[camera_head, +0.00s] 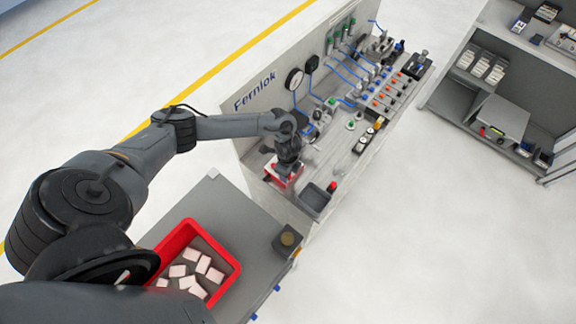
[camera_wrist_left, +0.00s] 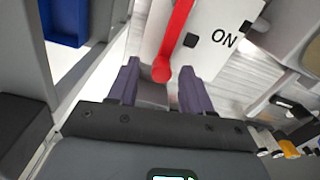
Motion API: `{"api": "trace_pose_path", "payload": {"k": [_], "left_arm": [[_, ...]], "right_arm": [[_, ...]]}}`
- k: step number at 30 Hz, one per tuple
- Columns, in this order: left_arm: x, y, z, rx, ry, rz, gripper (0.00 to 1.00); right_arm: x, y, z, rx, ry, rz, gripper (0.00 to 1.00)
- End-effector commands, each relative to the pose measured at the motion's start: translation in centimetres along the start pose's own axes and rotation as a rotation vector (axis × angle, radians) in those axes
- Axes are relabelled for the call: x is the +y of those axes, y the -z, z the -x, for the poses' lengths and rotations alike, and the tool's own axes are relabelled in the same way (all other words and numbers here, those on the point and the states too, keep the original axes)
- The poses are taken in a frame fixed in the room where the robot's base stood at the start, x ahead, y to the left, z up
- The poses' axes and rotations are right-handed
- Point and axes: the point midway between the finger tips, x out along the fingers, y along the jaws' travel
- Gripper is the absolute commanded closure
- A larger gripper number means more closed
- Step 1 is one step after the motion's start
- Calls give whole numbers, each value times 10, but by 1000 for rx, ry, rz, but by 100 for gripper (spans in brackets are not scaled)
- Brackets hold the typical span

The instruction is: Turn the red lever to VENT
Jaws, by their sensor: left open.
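The red lever (camera_wrist_left: 176,35) shows in the left wrist view, lying in front of a white plate (camera_wrist_left: 212,70) marked ON. Its rounded end is between the two purple-grey fingers of my left gripper (camera_wrist_left: 158,84), which are open with a gap to either side of it. I cannot tell whether either finger touches it. No VENT mark is readable. In the head view my left gripper (camera_head: 288,163) is over the near-left end of the bench panel, and red and white parts (camera_head: 282,178) show just below it. My right gripper is not in view.
The Fernlok panel (camera_head: 262,92) carries a gauge (camera_head: 294,79), blue tubes and several valves beyond the gripper. A red bin (camera_head: 226,258) with white blocks is nearer me. A shelf (camera_head: 470,88) stands at right, across open floor.

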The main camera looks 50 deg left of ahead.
Motion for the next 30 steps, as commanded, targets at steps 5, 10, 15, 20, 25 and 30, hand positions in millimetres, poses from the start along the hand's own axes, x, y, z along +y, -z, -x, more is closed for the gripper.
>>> {"api": "trace_pose_path", "payload": {"k": [5,10,15,20,25,30], "left_arm": [[-1,0,20,2,3,-2,50],[-1,0,49,2,4,-1,50],[-1,1,77,2,4,-2,50],[-1,0,95,1,2,-1,50],[0,0,105,0,2,-1,50],[0,0,106,0,1,0,50]], "right_arm": [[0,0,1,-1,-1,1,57],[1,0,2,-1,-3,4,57],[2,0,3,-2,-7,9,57],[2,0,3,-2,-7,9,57],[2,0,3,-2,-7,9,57],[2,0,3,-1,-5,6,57]]}}
